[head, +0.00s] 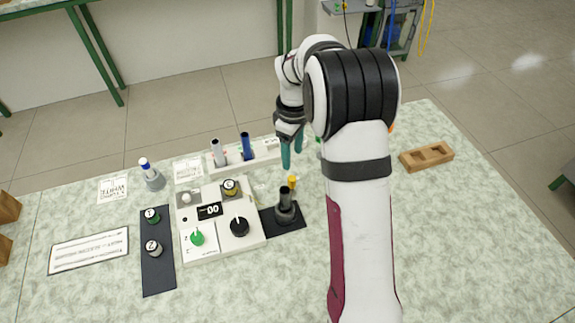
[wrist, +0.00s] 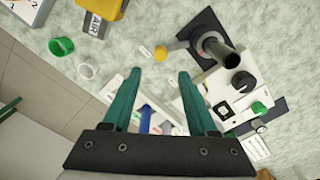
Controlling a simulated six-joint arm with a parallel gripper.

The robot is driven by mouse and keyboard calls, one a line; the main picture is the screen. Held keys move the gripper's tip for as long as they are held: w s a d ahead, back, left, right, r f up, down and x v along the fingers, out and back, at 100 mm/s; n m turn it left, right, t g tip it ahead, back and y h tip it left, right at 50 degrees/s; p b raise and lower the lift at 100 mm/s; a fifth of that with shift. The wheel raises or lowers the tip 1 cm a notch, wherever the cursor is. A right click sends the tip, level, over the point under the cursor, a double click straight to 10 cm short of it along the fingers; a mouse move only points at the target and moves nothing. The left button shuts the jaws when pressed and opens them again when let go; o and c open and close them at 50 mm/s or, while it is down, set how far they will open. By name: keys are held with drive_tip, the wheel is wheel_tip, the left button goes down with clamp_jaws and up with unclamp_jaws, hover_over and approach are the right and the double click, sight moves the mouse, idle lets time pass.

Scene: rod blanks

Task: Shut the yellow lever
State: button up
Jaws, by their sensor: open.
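A yellow part (wrist: 98,12) beside a label reading AIR shows at the top edge of the wrist view, partly cut off. It looks like the lever; which way it is turned I cannot tell. My arm seems to hide it in the head view. A small yellow piece (head: 292,182), also in the wrist view (wrist: 160,53), stands by the black stand (head: 285,212). My gripper (head: 292,150) points down above the back of the table. Its teal fingers (wrist: 158,78) are apart with nothing held between them, and they are clear of the yellow part.
A white rack (head: 235,158) with upright rods stands just left of my gripper. A control box (head: 215,220) with knobs is in front. A wooden block (head: 427,156) lies at right. Green (wrist: 61,46) and white (wrist: 87,69) rings lie near the yellow part.

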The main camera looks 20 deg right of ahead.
sight(292, 177)
wheel_tip(292, 177, down, 11)
drive_tip(key=shift+r, duration=0.2)
drive_tip(key=shift+c, duration=0.2)
clamp_jaws()
idle(1.2)
